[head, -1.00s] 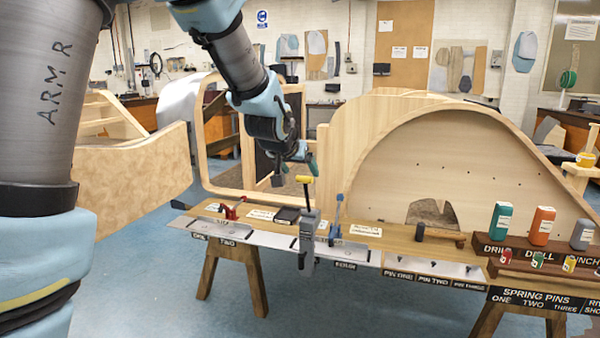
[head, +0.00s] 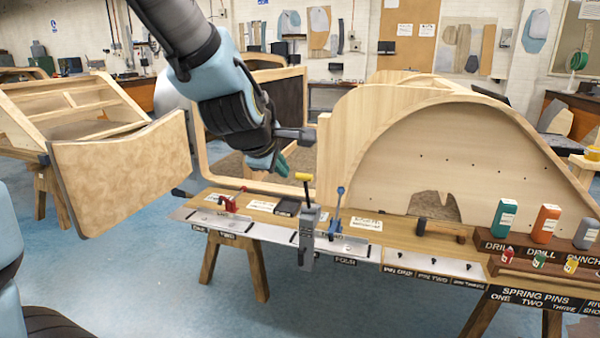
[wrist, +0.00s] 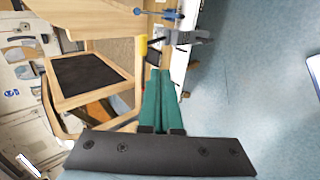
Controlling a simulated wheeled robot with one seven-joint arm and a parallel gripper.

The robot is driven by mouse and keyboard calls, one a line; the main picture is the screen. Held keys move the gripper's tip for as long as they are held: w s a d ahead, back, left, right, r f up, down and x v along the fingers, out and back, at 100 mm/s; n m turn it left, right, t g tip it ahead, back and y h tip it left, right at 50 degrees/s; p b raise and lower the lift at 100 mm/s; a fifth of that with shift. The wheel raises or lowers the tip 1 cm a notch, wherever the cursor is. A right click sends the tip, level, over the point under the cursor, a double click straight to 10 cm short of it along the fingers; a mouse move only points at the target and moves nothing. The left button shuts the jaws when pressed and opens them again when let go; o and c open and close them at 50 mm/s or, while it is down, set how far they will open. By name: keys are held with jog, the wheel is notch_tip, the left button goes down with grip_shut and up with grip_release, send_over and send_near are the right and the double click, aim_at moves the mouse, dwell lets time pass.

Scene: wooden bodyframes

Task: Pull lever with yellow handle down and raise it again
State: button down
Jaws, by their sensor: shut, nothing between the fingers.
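The lever with the yellow handle (head: 303,177) stands upright on a grey clamp (head: 308,235) at the front edge of the wooden bench. In the wrist view the yellow handle (wrist: 144,46) and the grey lever body (wrist: 185,37) lie just beyond my fingertips. My gripper (head: 282,165) is in the air to the left of the handle and slightly above it, apart from it. Its green fingers are together and empty, as the wrist view (wrist: 160,72) also shows.
A blue-handled lever (head: 338,210) stands close right of the yellow one. A red clamp (head: 228,203) is farther left on the bench. A large wooden arch (head: 450,150) rises behind. Bottles (head: 503,218) stand at right. The blue floor in front is clear.

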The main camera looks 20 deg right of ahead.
jog(key=x, duration=0.4)
jog(key=r+p+x, duration=0.1)
jog(key=x, duration=0.2)
jog(key=w+d+p+x, duration=0.1)
jog(key=x, duration=0.3)
jog(key=shift+w+d, duration=0.1)
jog(key=shift+w+d+f+p, duration=0.2)
jog(key=shift+w+d+p, duration=0.2)
jog(key=shift+w+d, duration=0.1)
jog(key=shift+w+d+r+b, duration=0.6)
jog(key=shift+w+d+r, duration=0.1)
jog(key=shift+w+d, duration=0.25)
jog(key=shift+a, duration=0.1)
